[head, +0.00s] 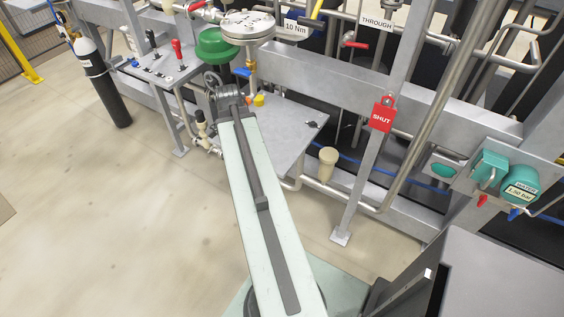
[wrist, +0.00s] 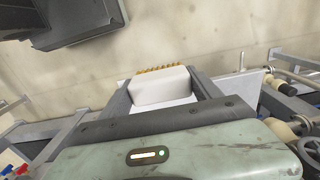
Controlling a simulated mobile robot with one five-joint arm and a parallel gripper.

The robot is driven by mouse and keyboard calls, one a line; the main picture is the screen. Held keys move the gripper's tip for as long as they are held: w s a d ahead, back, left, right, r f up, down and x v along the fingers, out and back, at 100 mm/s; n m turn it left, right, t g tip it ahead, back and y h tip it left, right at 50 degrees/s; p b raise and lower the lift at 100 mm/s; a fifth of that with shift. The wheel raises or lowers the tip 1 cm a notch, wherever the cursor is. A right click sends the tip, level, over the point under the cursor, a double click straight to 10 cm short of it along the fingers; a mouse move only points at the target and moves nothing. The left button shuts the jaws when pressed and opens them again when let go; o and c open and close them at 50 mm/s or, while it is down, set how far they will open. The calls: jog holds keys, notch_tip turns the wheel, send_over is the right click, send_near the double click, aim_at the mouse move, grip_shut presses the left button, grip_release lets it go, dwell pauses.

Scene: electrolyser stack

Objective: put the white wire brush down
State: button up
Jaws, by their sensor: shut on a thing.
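The white wire brush (wrist: 160,90) shows in the wrist view as a white block with a row of golden bristles along its far edge. My gripper (wrist: 164,82) is shut on it, with one dark finger on each side. In the head view my arm reaches away toward the grey metal shelf (head: 284,146). The brush and the fingers cannot be made out there, behind the end of my arm.
A red SHUT tag (head: 382,116) hangs on an upright post right of the shelf. A beige cup-like part (head: 327,166) stands near the shelf's right edge. A green valve body (head: 216,45) and pipes are behind. A black gas cylinder (head: 103,82) stands left. The floor at left is clear.

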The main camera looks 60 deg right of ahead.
jog(key=s+d, duration=0.3)
jog(key=d, duration=0.1)
jog(key=s+d+b, duration=0.1)
jog(key=s+d, duration=0.2)
jog(key=d, duration=0.1)
jog(key=s+d+f, duration=0.1)
jog(key=s+d, duration=0.2)
jog(key=d, duration=0.1)
jog(key=shift+d+f, duration=0.1)
jog(key=shift+d, duration=0.05)
jog(key=shift+s+d, duration=0.35)
jog(key=shift+d, duration=0.05)
notch_tip(320, 180, down, 4)
jog(key=b, duration=0.4)
jog(key=o, duration=1.2)
notch_tip(320, 180, up, 13)
jog(key=p, duration=1.2)
jog(key=shift+f, duration=0.2)
jog(key=shift+f, duration=0.1)
